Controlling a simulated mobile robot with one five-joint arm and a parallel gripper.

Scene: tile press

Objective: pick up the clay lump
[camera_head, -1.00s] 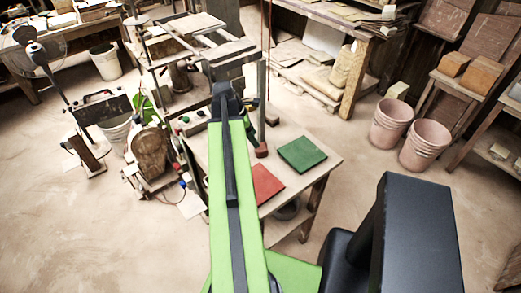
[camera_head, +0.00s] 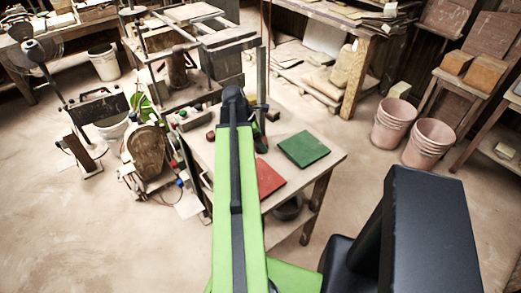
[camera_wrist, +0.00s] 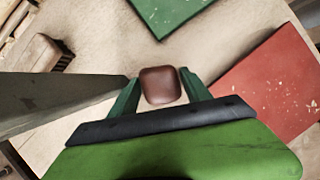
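The clay lump (camera_wrist: 160,85) is a small reddish-brown block with rounded edges, seen in the wrist view. It lies between the two green fingertips of my gripper (camera_wrist: 160,79), one on each side. The fingers are spread about the lump's width; I cannot tell whether they touch it. In the head view my arm covers most of the gripper, and I cannot make out the lump there for sure.
A worktable (camera_head: 318,178) holds a green tile (camera_head: 303,149) and a red tile (camera_head: 268,179). A grey post (camera_wrist: 50,102) stands close to my gripper on the left. Pink buckets (camera_head: 393,123) stand on the floor at right.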

